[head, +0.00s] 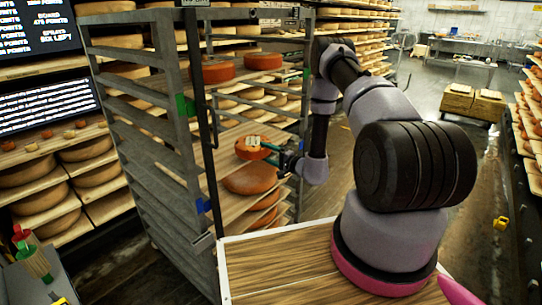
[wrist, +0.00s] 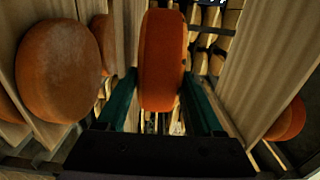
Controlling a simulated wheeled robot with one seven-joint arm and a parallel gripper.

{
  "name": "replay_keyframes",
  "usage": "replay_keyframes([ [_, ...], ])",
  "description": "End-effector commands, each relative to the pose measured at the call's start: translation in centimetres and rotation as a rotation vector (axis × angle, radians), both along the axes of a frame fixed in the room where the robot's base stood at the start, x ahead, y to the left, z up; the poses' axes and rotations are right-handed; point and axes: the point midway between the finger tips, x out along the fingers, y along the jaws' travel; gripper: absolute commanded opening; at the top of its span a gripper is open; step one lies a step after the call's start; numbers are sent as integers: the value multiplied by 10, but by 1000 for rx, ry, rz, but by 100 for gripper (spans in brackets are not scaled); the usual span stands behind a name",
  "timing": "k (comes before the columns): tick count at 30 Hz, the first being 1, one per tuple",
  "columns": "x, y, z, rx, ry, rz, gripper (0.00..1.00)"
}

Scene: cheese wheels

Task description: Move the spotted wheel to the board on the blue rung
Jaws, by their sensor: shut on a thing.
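My gripper (wrist: 160,100) is shut on an orange-red wheel (wrist: 162,60), its green fingers on either side of it in the wrist view. In the head view this wheel (head: 246,153) is inside the rack, with a pale patch on its top; I cannot make out spots. It is above a board that bears a larger orange-brown wheel (head: 252,179), which also shows at left in the wrist view (wrist: 60,70). A blue tag (head: 203,205) marks a rung on the rack's near post, close to that board's level. The contact below the held wheel is hidden.
The grey rack (head: 165,80) has upright posts and rungs close around my arm. A green tag (head: 182,106) sits higher. Two red wheels (head: 218,72) (head: 263,62) lie on an upper board. More wheels are below. Open floor lies to the right.

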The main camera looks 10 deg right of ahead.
Motion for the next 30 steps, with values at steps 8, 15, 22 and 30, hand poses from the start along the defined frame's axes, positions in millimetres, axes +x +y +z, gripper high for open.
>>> replay_keyframes([
  [8, 20, 15, 2, 3, -5, 1, 0],
  [15, 37, 27, 2, 3, -5, 1, 0],
  [22, 36, 26, -14, 4, -3, -1, 0],
  [30, 36, 26, -22, 3, -3, 0, 0],
])
